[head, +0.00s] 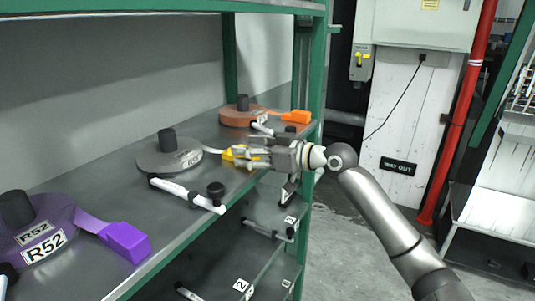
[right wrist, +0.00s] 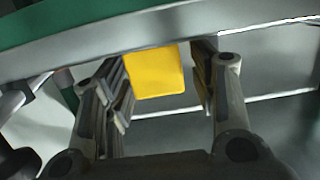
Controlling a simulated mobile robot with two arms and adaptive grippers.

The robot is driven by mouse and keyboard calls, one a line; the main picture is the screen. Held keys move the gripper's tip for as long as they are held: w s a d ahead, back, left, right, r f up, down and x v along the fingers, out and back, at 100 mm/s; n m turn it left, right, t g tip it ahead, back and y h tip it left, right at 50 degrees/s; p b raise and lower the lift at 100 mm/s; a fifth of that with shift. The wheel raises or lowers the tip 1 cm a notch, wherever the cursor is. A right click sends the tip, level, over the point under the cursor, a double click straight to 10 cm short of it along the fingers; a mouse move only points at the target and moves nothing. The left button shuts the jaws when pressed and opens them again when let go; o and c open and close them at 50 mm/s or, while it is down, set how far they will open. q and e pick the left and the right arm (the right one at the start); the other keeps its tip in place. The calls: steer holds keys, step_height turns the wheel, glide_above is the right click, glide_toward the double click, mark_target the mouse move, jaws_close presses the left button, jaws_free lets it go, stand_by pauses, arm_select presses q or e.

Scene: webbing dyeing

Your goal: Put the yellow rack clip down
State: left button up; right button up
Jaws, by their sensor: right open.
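The yellow rack clip (head: 240,158) is at the front edge of the rack shelf, at the end of a pale strip from the grey reel (head: 169,154). My right gripper (head: 248,155) reaches in from the right and partly hides it. In the right wrist view the clip (right wrist: 155,72) is a yellow block between the spread fingers of my right gripper (right wrist: 160,90). A gap shows on its right side; the left fingers are close to it, and I cannot tell whether they touch. My left gripper is not in view.
A purple reel (head: 35,235) with a purple clip (head: 126,242) lies nearer on the shelf (head: 95,185). An orange-brown reel (head: 243,115) with an orange clip (head: 296,117) lies farther back. White-and-black bars (head: 187,194) line the shelf front. A green post (head: 317,75) stands close behind my gripper.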

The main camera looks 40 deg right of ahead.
steer(key=b+v, duration=0.5)
steer(key=v, duration=0.6)
steer(key=shift+s, duration=0.2)
